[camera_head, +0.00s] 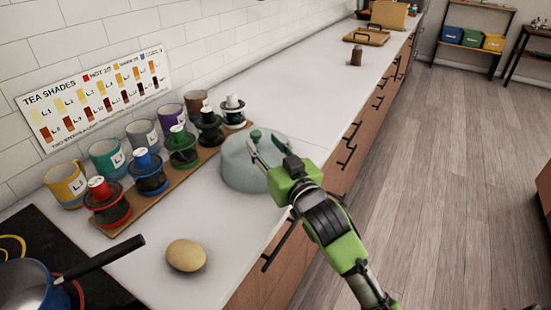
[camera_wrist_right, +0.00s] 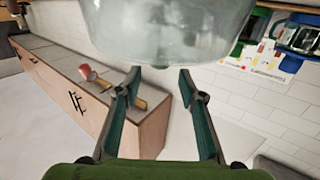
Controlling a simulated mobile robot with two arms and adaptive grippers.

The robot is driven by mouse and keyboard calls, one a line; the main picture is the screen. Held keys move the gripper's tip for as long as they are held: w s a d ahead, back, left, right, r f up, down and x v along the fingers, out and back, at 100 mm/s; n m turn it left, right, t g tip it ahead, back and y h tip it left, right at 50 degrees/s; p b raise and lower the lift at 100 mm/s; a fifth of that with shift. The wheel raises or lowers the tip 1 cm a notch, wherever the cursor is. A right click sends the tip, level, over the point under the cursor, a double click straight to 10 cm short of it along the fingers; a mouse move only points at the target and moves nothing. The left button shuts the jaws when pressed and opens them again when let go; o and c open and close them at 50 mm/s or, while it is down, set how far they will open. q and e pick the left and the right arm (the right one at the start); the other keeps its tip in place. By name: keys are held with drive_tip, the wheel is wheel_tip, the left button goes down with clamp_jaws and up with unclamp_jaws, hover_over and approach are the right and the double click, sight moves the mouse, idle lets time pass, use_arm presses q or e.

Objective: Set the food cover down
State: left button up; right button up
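The food cover (camera_head: 241,172) is a pale, see-through dome with a green knob on top. In the head view it appears to rest upright on the white counter, right of the wooden tray. My right gripper (camera_head: 264,147) is at its upper right side, fingers spread near the knob. In the right wrist view the cover (camera_wrist_right: 168,28) fills the top of the picture. The right gripper's fingers (camera_wrist_right: 158,78) stand apart there, with nothing visible between them. I cannot tell whether a finger touches the cover. My left gripper is not in view.
A round tan object (camera_head: 186,255) lies in front on the counter. A blue pot (camera_head: 30,285) is at the lower left.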

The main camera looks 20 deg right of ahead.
drive_tip(key=s, duration=0.6)
drive_tip(key=shift+d, duration=0.25)
